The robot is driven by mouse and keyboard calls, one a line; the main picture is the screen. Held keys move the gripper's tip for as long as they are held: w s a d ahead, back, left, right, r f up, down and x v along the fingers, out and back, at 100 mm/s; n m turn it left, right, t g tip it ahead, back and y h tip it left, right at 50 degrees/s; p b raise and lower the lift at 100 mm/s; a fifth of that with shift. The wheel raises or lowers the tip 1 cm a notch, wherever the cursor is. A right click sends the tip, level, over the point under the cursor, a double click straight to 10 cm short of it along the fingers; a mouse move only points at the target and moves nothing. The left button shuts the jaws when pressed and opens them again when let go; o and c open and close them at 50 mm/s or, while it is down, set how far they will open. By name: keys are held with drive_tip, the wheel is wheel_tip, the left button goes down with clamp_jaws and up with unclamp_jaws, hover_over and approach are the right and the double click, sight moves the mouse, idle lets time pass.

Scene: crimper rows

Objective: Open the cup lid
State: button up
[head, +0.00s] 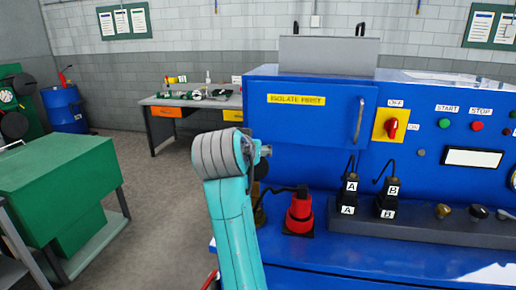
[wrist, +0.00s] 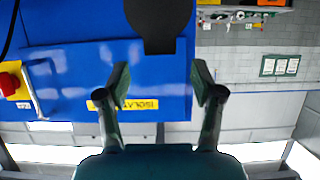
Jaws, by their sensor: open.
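In the wrist view my gripper (wrist: 161,82) is open and empty, its two green fingers apart in front of the blue machine. A dark round plate with a short tab (wrist: 158,24) shows beyond the fingertips, at the top middle; it looks like the cup lid, but I cannot tell whether it is open or shut. The fingers do not touch it. In the head view my arm hides most of a dark and brass-coloured part (head: 259,215) on the machine's left side. I cannot tell whether this is the cup. My gripper's fingers are hidden there.
The blue machine (head: 310,130) carries a red rotary switch (head: 392,126), a door handle (head: 359,121), a red plug (head: 299,213) and black plugs marked A (head: 349,190) and B (head: 388,192). A green cabinet (head: 60,190) stands left. Floor between is clear.

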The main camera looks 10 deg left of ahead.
drive_tip(key=shift+x, duration=2.9)
clamp_jaws()
